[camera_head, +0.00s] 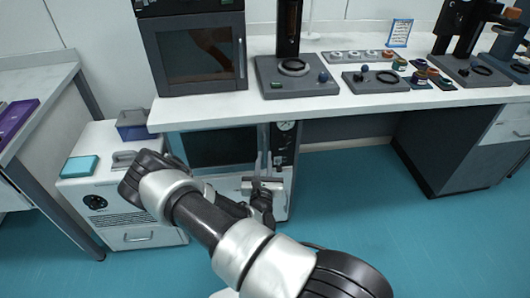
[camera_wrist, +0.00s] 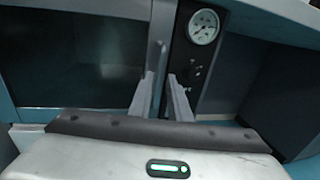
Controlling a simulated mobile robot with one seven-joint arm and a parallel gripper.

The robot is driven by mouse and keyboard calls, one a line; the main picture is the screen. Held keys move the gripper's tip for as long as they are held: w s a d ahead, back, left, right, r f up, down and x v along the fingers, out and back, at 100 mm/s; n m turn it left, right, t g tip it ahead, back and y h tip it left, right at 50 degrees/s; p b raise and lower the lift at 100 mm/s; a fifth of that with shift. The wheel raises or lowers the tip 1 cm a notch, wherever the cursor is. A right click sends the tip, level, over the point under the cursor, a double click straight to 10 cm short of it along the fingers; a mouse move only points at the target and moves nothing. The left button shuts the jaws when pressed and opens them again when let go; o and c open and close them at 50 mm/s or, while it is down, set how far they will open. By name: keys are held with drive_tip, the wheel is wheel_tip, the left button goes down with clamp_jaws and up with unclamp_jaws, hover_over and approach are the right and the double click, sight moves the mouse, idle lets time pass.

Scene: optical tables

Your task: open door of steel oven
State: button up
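The steel oven (camera_head: 220,182) stands on the floor under the white bench, with a dark window in its door (camera_head: 218,149) and a gauge panel (camera_head: 284,140) on its right. The door looks shut. Its slim upright handle (camera_wrist: 162,62) runs along the door's right edge, beside the panel. My gripper (camera_head: 265,162) is in front of the handle. In the wrist view, the two fingers (camera_wrist: 161,82) are apart, with the handle's line between or just beyond them. I cannot tell whether they touch it. My arm hides part of the oven's lower front.
The bench (camera_head: 420,98) overhangs the oven and bears a black oven (camera_head: 200,55) and several instruments. A white cabinet-like unit (camera_head: 125,215) stands left of the steel oven. Teal floor (camera_head: 350,200) is open to the right, up to a dark cabinet (camera_head: 440,150).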

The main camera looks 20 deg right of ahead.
sight(265, 151)
drive_tip(key=x, duration=0.5)
drive_tip(key=shift+b, duration=0.35)
clamp_jaws()
